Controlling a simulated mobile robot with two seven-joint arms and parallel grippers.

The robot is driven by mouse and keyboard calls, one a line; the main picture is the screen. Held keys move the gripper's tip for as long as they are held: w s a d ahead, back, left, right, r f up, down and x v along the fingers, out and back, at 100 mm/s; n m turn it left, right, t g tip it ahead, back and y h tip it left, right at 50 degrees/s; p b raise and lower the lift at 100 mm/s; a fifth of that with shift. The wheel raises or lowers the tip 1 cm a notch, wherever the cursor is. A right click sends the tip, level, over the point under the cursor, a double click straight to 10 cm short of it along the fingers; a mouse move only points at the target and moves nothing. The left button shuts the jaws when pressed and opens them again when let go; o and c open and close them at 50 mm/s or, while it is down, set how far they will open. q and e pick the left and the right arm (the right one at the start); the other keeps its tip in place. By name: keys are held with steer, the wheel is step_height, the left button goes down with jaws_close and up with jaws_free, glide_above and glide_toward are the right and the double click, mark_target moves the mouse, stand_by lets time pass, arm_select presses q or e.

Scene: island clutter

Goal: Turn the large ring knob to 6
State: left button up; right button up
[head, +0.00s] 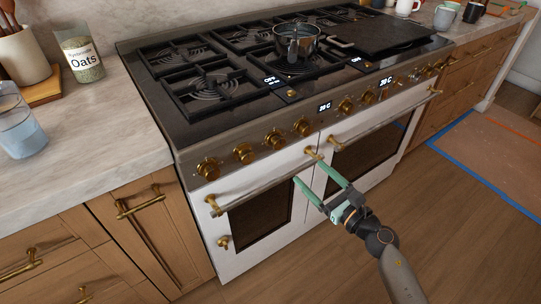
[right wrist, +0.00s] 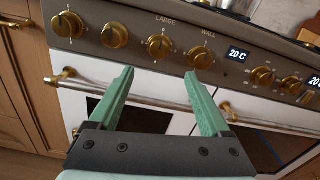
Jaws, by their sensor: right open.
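The stove's front panel carries a row of brass knobs. In the right wrist view the word LARGE is printed above the third knob from the left, the large ring knob (right wrist: 160,47); it also shows in the head view (head: 273,138). A knob labelled WALL (right wrist: 200,57) sits to its right. The pointer setting is too small to read. My right gripper (head: 310,168) is open and empty, with green fingers (right wrist: 158,72) pointing at the panel. It is in front of and below the knobs, apart from them. My left gripper is not in view.
Oven door handles (head: 262,199) run below the knobs, close to my right gripper. A pot (head: 296,42) stands on the black grates. A jar of oats (head: 80,58) and a glass (head: 20,132) stand on the left counter. The wooden floor in front is clear.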

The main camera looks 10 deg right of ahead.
mark_target(280, 145)
steer(key=x, duration=1.2)
steer(key=shift+w+a, duration=0.15)
steer(key=shift+w, duration=0.15)
jaws_close()
